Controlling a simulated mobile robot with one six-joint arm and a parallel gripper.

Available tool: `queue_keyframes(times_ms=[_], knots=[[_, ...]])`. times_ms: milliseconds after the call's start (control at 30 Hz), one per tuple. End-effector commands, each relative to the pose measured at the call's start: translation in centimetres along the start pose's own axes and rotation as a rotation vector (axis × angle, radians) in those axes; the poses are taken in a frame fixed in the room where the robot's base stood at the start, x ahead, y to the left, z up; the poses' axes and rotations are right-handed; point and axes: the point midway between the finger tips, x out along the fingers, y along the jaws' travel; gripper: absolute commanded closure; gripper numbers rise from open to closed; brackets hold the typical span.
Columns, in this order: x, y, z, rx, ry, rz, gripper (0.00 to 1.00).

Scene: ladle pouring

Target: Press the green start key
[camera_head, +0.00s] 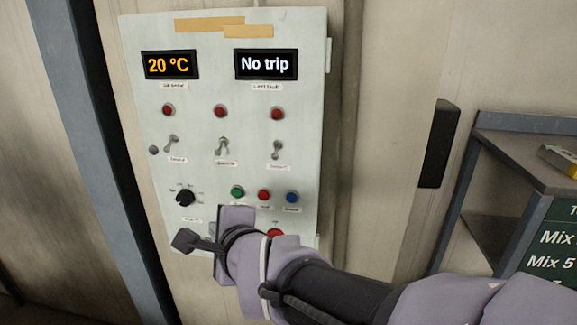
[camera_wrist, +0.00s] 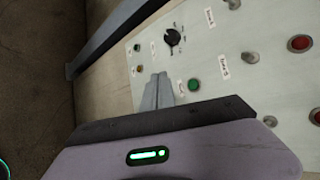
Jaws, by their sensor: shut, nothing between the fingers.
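The green start key (camera_head: 237,191) is a small round button on the pale control panel (camera_head: 300,140), at the left of a row with a red button (camera_head: 264,194) and a blue button (camera_head: 292,197). In the wrist view the green key (camera_wrist: 194,85) shows just right of my shut fingers. My gripper (camera_head: 212,229) is in front of the panel's lower part, below the green key in the head view. In the wrist view its grey fingers (camera_wrist: 158,91) are together and empty. They look apart from the key; the gap to the panel is hard to judge.
A black dial (camera_head: 185,198) sits left of the green key. Toggle switches (camera_head: 222,146) and red lamps (camera_head: 220,111) are above. A large red button (camera_head: 274,233) is partly hidden behind my arm. A shelf unit (camera_head: 520,160) stands at right. Displays read "20 °C" and "No trip".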

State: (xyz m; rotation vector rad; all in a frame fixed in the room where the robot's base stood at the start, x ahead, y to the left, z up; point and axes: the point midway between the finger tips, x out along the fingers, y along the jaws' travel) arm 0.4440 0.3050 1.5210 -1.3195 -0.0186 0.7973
Motion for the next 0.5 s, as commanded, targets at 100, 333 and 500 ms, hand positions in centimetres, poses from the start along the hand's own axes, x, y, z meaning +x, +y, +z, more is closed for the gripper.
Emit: queue_keyframes(times_ms=[100,333,500], knots=[[0.0,0.0,-0.1,-0.001,0.001,0.0,1.0],[1.4,-1.2,-1.1,-0.002,0.003,0.003,1.0],[2.6,-2.7,-2.0,-0.002,0.004,0.004,1.0]])
